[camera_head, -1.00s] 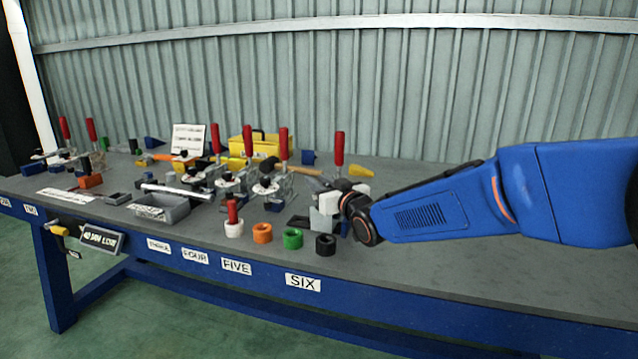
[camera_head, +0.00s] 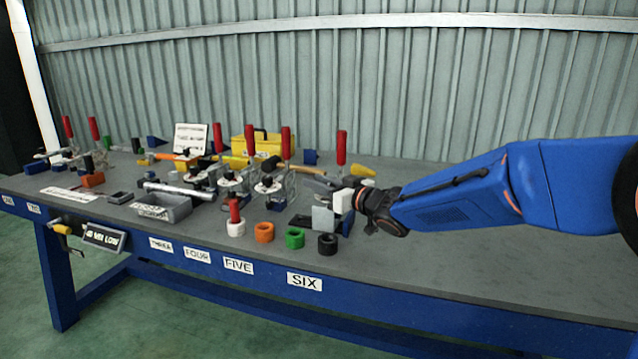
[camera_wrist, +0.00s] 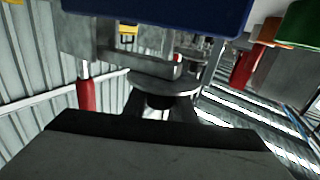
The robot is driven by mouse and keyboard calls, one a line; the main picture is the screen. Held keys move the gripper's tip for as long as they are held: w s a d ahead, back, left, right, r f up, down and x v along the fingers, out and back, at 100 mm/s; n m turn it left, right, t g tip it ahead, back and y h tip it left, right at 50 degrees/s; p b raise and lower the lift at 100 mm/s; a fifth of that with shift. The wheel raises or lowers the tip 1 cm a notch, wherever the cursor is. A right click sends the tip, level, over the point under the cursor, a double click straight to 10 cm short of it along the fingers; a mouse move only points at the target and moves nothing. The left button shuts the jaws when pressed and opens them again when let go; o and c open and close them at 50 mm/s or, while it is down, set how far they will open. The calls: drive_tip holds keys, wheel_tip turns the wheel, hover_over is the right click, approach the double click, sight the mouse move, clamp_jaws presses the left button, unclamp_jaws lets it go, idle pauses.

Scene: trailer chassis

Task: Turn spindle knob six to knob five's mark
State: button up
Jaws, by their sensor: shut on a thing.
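My gripper (camera_head: 338,203) is at the rightmost station, behind the SIX label (camera_head: 304,281). In the wrist view my gripper (camera_wrist: 163,108) is shut on a dark knob, taken as spindle knob six (camera_wrist: 165,101), in front of a grey disc (camera_wrist: 165,83). Its mark cannot be made out there. In the head view my gripper hides the knob. Knob five (camera_head: 270,164) is black, above a pale round dial (camera_head: 268,187) at the station behind the FIVE label (camera_head: 238,265). Its mark is too small to read.
Red-handled clamps (camera_head: 341,148) stand upright along the bench. White, orange, green and black rings (camera_head: 327,244) line the front edge. A grey tray (camera_head: 165,209) and yellow toolbox (camera_head: 262,144) are to the left. The bench (camera_head: 450,255) is clear at right.

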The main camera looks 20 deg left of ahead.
idle(0.4)
drive_tip(key=o, duration=1)
drive_tip(key=shift+o, duration=0.2)
drive_tip(key=v, duration=1.7)
drive_tip(key=shift+d, duration=0.2)
drive_tip(key=shift+d+f, duration=0.1)
